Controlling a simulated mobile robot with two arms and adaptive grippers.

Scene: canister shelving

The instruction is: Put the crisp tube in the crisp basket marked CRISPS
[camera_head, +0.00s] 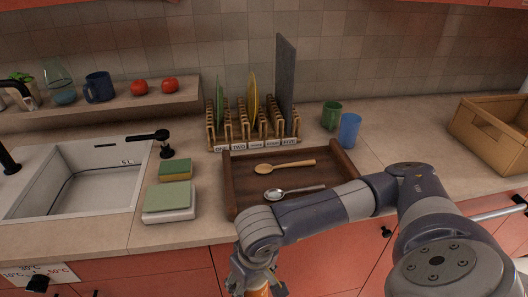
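My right arm comes in from the right and bends down to my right gripper (257,284) at the bottom centre, in front of the counter's edge. An orange thing (258,292), apparently the crisp tube, shows between its fingers, clear of the counter. The frame's lower edge cuts off the fingertips and most of the tube. A light brown basket (485,139) stands on the counter at the far right, partly cut off. I see no CRISPS marking on it. My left gripper is not in view.
A brown tray (238,201) holds a wooden spoon (285,167) and a metal spoon (292,191). Behind it stands a labelled plate rack (222,131). A green cup (331,115) and blue cup (349,131) stand right of it. The sink (91,181) is left. Counter between cups and basket is clear.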

